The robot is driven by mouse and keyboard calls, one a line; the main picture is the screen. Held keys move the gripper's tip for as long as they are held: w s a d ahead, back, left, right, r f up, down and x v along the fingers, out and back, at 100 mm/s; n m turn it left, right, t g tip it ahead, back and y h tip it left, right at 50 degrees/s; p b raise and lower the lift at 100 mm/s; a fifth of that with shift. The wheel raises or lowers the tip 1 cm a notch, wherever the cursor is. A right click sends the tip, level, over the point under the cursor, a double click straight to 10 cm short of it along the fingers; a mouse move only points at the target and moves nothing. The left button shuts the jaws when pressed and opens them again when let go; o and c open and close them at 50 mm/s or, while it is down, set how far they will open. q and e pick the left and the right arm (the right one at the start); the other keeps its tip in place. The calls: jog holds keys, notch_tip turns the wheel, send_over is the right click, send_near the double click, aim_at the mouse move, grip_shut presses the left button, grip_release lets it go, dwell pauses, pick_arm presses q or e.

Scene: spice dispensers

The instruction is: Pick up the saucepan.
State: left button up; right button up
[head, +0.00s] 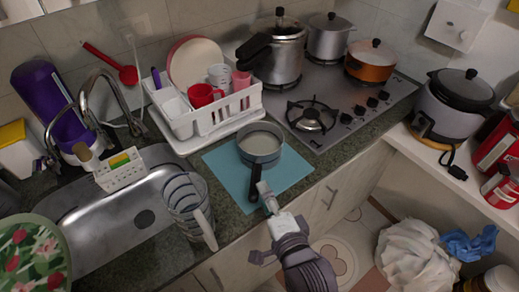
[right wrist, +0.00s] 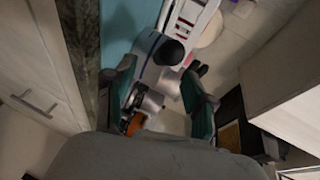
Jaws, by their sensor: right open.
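The saucepan (head: 260,140) is a grey pan with a black handle (head: 255,184). It stands upright on a blue mat (head: 225,165) on the counter, its handle pointing toward the front edge. My right gripper (head: 266,196) is at the handle's near end. In the right wrist view, my right gripper (right wrist: 160,78) is open, with the round black handle end (right wrist: 172,52) showing in the gap between its fingers. I cannot tell whether either finger touches the handle. My left gripper is not in view.
A white dish rack (head: 215,122) with cups stands behind the saucepan. A gas hob (head: 345,100) with several pots is to the right. A clear jug (head: 187,205) and the sink (head: 130,225) are to the left. The counter's front edge lies below the gripper.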

aim_at(256, 175)
jog(key=shift+x, duration=0.95)
jog(key=p+x, duration=0.1)
jog(key=x, duration=0.1)
jog(key=p+x, duration=0.1)
jog(key=x, duration=0.1)
jog(key=shift+w+a+r, duration=0.1)
jog(key=shift+w+r, duration=0.05)
jog(key=shift+w, duration=0.3)
jog(key=shift+w+a, duration=0.1)
jog(key=shift+w, duration=0.2)
jog(key=shift+s, duration=0.1)
jog(key=shift+c, duration=0.5)
grip_shut()
